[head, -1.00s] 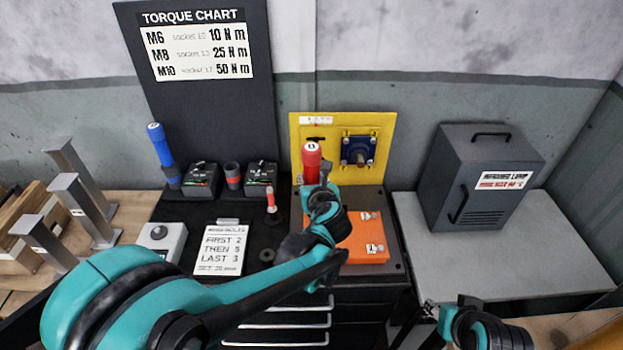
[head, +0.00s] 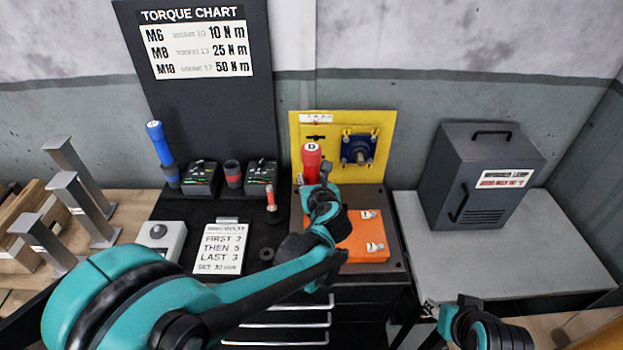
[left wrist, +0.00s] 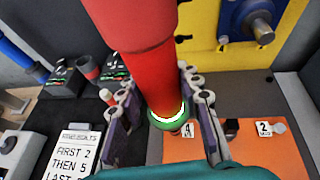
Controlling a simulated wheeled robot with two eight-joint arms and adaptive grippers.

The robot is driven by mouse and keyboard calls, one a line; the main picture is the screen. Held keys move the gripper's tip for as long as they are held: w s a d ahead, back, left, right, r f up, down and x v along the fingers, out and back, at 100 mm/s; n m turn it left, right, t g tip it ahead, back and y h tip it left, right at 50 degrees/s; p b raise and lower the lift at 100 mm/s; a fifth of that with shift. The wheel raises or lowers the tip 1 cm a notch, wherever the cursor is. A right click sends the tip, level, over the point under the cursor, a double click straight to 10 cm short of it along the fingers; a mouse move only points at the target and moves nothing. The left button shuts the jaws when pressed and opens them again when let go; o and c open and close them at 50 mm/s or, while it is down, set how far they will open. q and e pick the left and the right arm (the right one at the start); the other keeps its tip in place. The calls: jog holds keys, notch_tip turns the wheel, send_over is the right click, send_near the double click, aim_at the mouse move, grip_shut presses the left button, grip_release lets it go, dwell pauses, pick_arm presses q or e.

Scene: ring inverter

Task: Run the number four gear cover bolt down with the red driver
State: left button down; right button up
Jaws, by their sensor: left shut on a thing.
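The red driver (head: 311,162) stands roughly upright over the orange gear cover (head: 362,240). My left gripper (head: 322,182) is shut on it, with a finger on each side of its shaft in the left wrist view. There the driver (left wrist: 150,65) shows a lit green and white ring (left wrist: 168,117) low on its shaft. A number 4 label (left wrist: 187,130) lies on the cover just beside the driver's lower end. The bolt there and the driver's tip are hidden. A number 2 label (left wrist: 264,128) lies to the right. My right gripper (head: 432,308) is at the bottom right, its jaws unclear.
A blue driver (head: 159,145) stands at the left, near two dark charger-like boxes. A white note (head: 220,249) and a grey button box (head: 160,240) lie in front. A yellow plate (head: 375,125) with a blue motor stands behind. The grey table (head: 520,250) holds a dark cabinet.

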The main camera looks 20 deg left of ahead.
aim_at(313, 173)
pick_arm(q)
jog(key=shift+f+b, duration=0.75)
jog(key=shift+f, duration=0.15)
dwell(1.6)
jog(key=shift+r, duration=0.15)
dwell(0.4)
jog(key=shift+r+p, duration=2.15)
jog(key=shift+r, duration=0.3)
jog(key=shift+f, duration=0.1)
